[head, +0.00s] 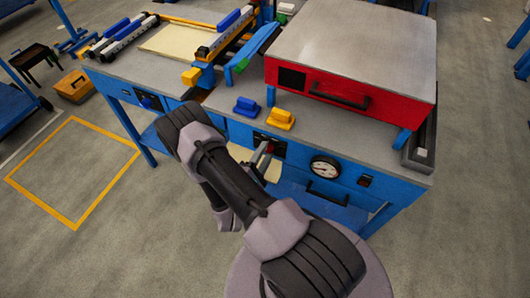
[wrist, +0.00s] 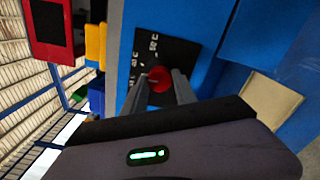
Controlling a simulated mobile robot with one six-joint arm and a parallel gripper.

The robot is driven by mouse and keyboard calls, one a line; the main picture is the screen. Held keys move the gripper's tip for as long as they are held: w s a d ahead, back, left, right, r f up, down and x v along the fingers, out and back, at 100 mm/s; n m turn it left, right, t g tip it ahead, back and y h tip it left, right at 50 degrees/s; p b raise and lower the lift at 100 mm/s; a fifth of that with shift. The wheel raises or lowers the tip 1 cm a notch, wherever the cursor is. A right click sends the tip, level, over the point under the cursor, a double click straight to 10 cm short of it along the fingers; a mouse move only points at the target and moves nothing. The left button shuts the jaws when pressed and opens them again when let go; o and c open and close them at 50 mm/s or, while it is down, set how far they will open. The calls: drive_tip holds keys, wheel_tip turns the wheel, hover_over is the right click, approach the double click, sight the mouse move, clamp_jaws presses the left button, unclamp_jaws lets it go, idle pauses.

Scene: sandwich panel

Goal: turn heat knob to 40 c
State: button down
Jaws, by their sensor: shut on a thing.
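The heat knob is red and round (wrist: 159,80). It sits on a black plate (wrist: 166,50) with white marks, set in the blue front of the bench. In the wrist view my gripper (wrist: 160,84) has one finger on each side of the knob and is shut on it. In the head view the knob (head: 270,148) shows small at the fingertips of my gripper (head: 265,151). The white marks are too small to read, and I cannot tell the knob's setting.
A round white gauge (head: 325,168) and a drawer handle (head: 327,194) are right of the knob. A red box (head: 352,83) with a grey top stands on the bench above. Blue (head: 246,106) and yellow (head: 281,119) blocks lie on the bench top near its front edge.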

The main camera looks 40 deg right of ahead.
drive_tip(key=m, duration=0.4)
drive_tip(key=shift+m, duration=0.4)
idle(0.4)
drive_tip(key=c, duration=1)
unclamp_jaws()
drive_tip(key=shift+m, duration=0.3)
drive_tip(key=shift+a, duration=0.1)
